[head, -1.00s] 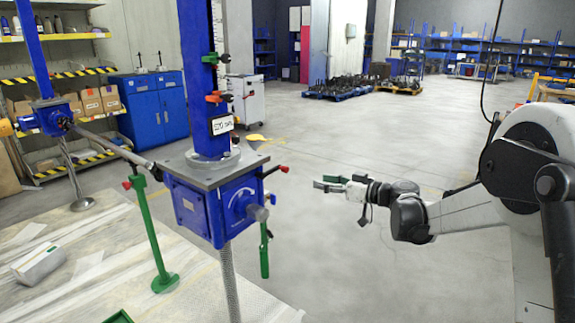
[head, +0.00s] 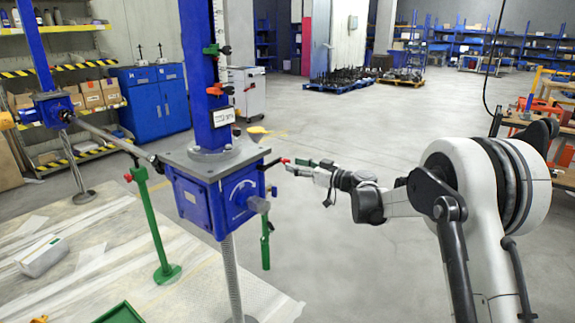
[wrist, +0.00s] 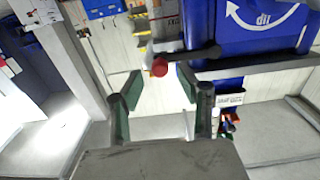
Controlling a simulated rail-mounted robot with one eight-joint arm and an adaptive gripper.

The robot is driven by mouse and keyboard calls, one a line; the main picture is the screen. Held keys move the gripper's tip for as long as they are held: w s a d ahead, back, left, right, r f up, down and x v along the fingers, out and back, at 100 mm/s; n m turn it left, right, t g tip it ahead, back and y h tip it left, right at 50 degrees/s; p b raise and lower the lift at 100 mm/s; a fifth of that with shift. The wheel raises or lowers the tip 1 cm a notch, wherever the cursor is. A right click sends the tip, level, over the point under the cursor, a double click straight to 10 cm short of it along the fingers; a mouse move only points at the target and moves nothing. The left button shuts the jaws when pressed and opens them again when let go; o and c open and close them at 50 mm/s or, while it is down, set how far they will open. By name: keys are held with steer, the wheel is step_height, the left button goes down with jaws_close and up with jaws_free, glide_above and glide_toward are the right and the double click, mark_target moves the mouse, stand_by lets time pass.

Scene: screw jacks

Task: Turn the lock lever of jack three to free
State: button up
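The nearest jack has a blue gearbox (head: 212,200) under a grey plate; its label (head: 223,117) is too small to read, so I cannot tell its number. A short black lever with a red knob (head: 284,160) sticks out to the right from just below the plate. My gripper (head: 297,167) is open and empty at the right of the jack, its tips close to the knob. In the wrist view the red knob (wrist: 160,67) lies just beyond and between the green fingertips (wrist: 161,82), apparently not touched. The black lever runs from it to the blue gearbox (wrist: 250,30).
A shaft (head: 105,137) links to another blue jack (head: 52,108) at left. A green post (head: 155,235) stands at the front left. The floor right of the jack is clear.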

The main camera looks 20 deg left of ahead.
steer(key=shift+x, duration=1.9)
steer(key=shift+c, duration=0.2)
jaws_close()
